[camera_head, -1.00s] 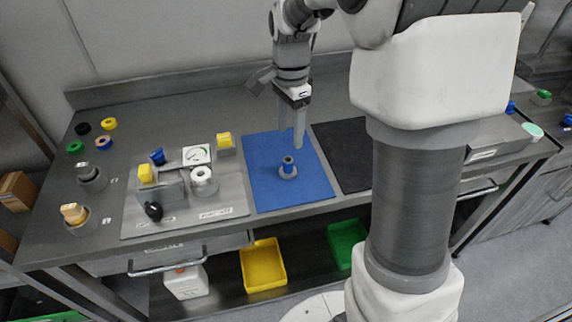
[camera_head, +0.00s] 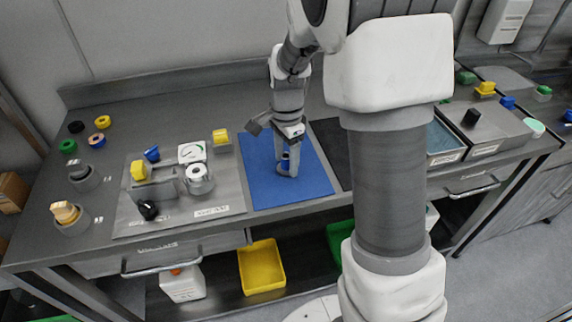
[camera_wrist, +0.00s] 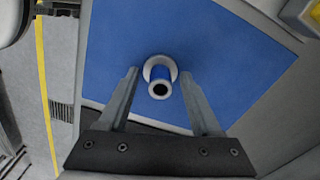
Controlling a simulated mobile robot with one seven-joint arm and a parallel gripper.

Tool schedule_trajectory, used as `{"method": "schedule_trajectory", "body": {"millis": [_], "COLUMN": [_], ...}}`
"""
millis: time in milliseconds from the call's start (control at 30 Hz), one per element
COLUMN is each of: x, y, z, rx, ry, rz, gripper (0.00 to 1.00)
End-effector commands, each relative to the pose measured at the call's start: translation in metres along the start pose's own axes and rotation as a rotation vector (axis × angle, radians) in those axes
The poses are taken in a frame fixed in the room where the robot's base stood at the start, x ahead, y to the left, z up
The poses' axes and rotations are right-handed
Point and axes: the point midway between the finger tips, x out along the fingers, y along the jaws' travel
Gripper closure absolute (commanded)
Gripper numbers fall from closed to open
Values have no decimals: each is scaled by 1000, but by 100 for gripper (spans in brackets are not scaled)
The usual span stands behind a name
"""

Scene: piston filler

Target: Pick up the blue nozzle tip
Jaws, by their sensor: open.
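In the head view the nozzle tip (camera_head: 285,157) is partly hidden by my fingers. My gripper (camera_wrist: 159,74) is open, with one finger on each side of the nozzle tip and a visible gap on both sides. In the head view my gripper (camera_head: 287,168) points down at the nozzle tip.
Left of the mat is a grey fixture plate (camera_head: 180,211) with a gauge, yellow blocks and a black knob. Several coloured rings lie at the far left. A black mat (camera_head: 330,140) lies to the right, and grey bins stand further right. A yellow tray (camera_head: 262,268) sits below.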

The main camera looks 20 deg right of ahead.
Motion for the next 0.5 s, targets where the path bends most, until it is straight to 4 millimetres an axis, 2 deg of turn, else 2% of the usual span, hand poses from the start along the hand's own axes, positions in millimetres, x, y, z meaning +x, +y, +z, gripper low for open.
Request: {"method": "schedule_trajectory", "body": {"millis": [67,400,433,500], "x": [0,-1,-1,-1], "y": [0,0,0,0], "z": [0,0,0,0], "rx": [0,0,0,0], "ry": [0,0,0,0], "rz": [0,-1,-1,-1], "gripper": [35,96,100,100]}}
